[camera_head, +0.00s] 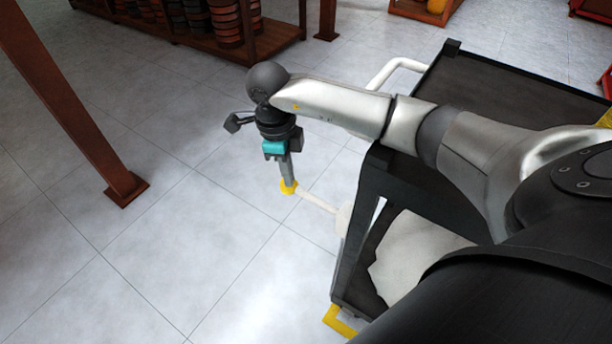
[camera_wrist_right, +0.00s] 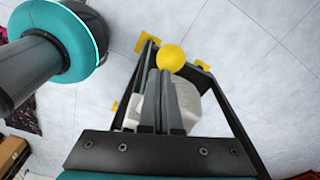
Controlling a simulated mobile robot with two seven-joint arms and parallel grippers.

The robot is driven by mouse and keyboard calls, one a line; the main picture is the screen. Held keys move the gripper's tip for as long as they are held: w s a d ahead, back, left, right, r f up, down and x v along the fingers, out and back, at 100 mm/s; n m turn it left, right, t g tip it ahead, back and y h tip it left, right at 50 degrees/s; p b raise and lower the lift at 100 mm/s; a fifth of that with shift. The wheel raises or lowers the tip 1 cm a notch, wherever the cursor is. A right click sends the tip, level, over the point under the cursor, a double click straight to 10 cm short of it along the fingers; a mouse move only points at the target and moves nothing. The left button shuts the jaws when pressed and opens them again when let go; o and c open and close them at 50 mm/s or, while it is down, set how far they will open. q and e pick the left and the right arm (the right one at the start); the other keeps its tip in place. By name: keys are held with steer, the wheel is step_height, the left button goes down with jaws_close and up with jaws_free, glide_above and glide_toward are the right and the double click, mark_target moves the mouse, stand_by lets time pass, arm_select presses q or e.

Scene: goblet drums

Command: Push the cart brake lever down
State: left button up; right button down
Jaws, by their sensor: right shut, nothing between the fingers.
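The cart (camera_head: 490,85) is black with a dark top and stands at the right in the head view. Its brake lever (camera_head: 317,201) is a pale rod that sticks out from the cart's side to the left, with a yellow knob (camera_head: 289,188) at its end. My right gripper (camera_head: 285,177) points down at the knob, shut and empty, its tips just above or touching it; I cannot tell which. In the right wrist view the yellow knob (camera_wrist_right: 171,58) shows just past the closed fingertips (camera_wrist_right: 161,73). My left gripper is not in view.
A white sack (camera_head: 412,258) lies on the cart's lower shelf, and a white handle (camera_head: 392,72) rises at its far end. A brown post (camera_head: 75,110) stands at the left. A rack of drums (camera_head: 205,25) is at the back. The tiled floor between is clear.

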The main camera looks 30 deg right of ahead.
steer(key=shift+s+a+f, duration=0.1)
steer(key=shift+s+f, duration=0.15)
steer(key=shift+f, duration=0.05)
